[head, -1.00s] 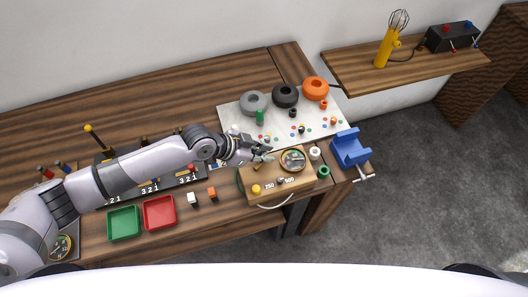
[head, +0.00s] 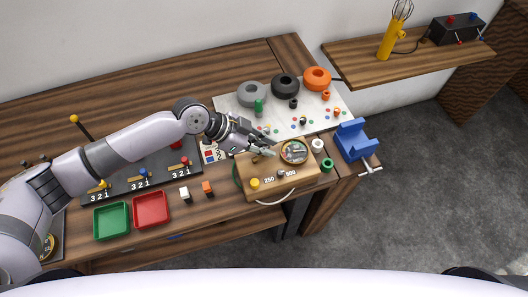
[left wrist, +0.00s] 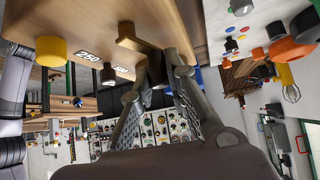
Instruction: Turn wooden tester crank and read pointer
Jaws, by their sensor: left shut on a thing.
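The wooden tester (head: 272,188) is a light wooden box near the table's right end. It has a round dial (head: 294,151) on top, a yellow knob (head: 255,184) and the labels 250 and 500 on its front. My left gripper (head: 264,149) is over the tester's top, left of the dial. It is shut on a small brown crank (head: 257,158), mostly hidden by the fingers. The pointer is too small to read. My right gripper is out of view.
A white board (head: 225,108) with grey, black and orange rings lies behind the tester. Green (head: 97,222) and red (head: 136,210) trays lie front left. A shelf (head: 350,68) is at the upper right.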

